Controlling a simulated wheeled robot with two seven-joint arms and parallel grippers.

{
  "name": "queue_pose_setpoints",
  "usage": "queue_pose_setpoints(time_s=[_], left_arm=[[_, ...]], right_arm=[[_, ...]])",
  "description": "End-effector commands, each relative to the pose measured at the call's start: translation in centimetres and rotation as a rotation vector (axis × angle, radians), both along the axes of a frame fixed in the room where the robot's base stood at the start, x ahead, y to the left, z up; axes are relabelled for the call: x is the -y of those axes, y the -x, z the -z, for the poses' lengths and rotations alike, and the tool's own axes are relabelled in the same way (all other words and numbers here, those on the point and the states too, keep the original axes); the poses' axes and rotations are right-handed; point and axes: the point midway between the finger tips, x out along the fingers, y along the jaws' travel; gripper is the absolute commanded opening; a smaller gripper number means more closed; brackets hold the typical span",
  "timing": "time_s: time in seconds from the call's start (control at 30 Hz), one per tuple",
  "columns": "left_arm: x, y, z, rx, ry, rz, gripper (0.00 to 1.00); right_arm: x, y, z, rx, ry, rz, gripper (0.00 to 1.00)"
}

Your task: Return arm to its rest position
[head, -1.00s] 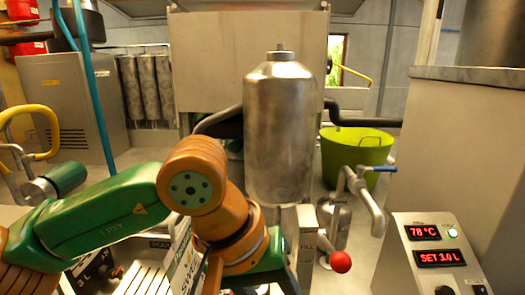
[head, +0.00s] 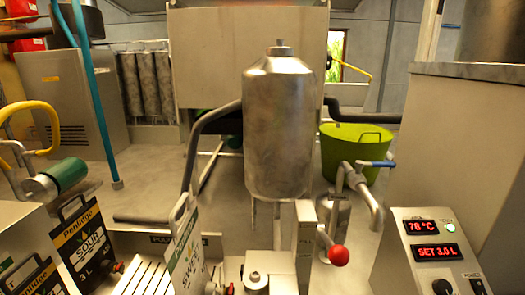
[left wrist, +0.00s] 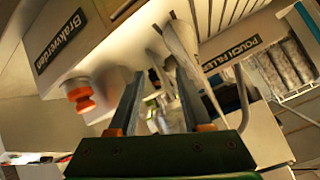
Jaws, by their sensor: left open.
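My left arm does not show in the head view. In the left wrist view my left gripper (left wrist: 159,75) has its two dark fingers apart, with nothing held between them. Beyond the fingers are a pale panel and a "POUCH FILLER" sign (left wrist: 244,57); an orange knob (left wrist: 82,98) sits left of the fingers. My right gripper shows in neither view.
The steel tank (head: 279,125) stands mid-view, with a red ball knob (head: 338,255) below. A "SWE…" pouch (head: 188,255) and a "SOUR" pouch (head: 88,240) stand upright at the front. The control panel (head: 432,250) is right; a green tub (head: 352,150) stands behind.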

Motion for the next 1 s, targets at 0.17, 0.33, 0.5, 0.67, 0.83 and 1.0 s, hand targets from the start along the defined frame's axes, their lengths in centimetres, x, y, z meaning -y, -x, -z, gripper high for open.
queue_pose_setpoints(time_s=[0.17,0.33,0.5,0.67,0.83,1.0], left_arm=[[-1.9,7.7,6.4,-0.357,0.118,-0.162,0.49],[-3.1,15.5,9.7,-0.648,0.189,-0.315,0.49],[-3.0,15.4,15.6,-0.708,0.182,-0.327,0.49],[-2.9,16.2,22.1,-0.744,0.170,-0.323,0.49],[-3.4,20.1,30.0,-0.802,0.150,-0.320,0.49],[-4.5,26.5,35.5,-0.855,0.127,-0.315,0.49]], right_arm=[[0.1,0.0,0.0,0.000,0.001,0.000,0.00],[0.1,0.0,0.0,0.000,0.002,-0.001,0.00],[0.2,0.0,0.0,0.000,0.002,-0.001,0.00],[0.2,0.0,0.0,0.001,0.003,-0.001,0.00],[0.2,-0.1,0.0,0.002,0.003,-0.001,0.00],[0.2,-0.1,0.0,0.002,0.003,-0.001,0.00]])
